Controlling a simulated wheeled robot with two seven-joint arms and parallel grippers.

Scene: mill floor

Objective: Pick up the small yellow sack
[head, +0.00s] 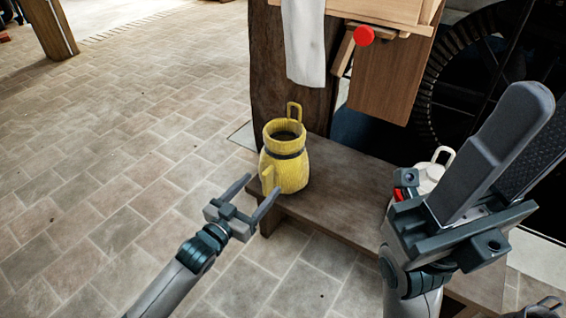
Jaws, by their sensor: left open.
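The small yellow sack (289,172) stands upright on the wooden bench, near its left end. It has a dark band around its neck, an open top and a yellow loop standing up at the back. My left gripper (262,184) is open and empty at the sack's lower left, its fingers pointing toward it. One fingertip overlaps the sack's lower edge in the picture; I cannot tell whether it touches. My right gripper (545,100) is large in the right foreground, its fingers apart with nothing seen between them.
The low wooden bench (345,195) runs to the right. A whitish container with a loop handle (432,172) stands on it, partly hidden by my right gripper. A white cloth (304,45), a red knob (364,35) and a wooden panel hang above. Stone floor is clear at left.

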